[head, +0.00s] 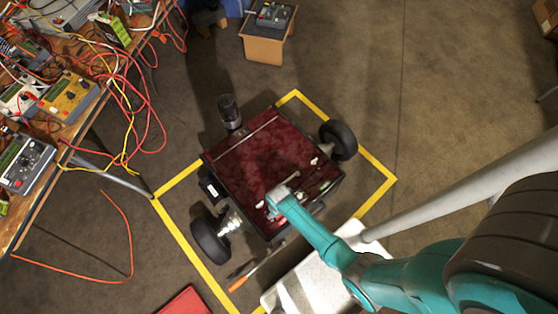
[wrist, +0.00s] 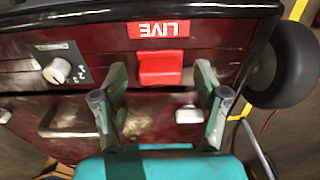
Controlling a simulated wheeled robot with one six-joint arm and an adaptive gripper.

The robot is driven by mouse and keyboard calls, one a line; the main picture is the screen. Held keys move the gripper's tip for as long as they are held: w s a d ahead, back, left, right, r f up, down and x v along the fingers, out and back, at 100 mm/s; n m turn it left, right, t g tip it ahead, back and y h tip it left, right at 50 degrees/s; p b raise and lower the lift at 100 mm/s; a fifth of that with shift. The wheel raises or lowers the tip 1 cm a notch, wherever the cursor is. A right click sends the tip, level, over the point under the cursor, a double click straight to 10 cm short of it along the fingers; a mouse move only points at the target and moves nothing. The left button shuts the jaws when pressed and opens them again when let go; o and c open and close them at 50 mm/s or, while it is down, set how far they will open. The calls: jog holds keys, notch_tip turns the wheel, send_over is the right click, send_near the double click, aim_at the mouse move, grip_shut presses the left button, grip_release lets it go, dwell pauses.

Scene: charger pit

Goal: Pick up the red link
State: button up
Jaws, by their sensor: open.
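The red link (wrist: 160,68) is a small red block on the front of the dark red wheeled cart, just below a red "LIVE" label (wrist: 159,29) that reads upside down in the wrist view. My gripper (wrist: 161,82) is open, with one green finger on each side of the red link. The fingers look apart from it, with a gap on both sides. In the head view my gripper (head: 277,199) is at the near edge of the cart (head: 250,150), and the link cannot be made out there.
A knob (wrist: 57,70) sits left of the link on the cart's front. A black wheel (wrist: 281,65) is at the right. Yellow floor tape (head: 182,254) surrounds the cart. A cluttered workbench (head: 75,133) with cables stands at the left. Open floor lies at the upper right.

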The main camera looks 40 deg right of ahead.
jog(key=shift+f, duration=0.35)
jog(key=c, duration=1.2)
jog(key=shift+r, duration=0.1)
jog(key=shift+c, duration=0.2)
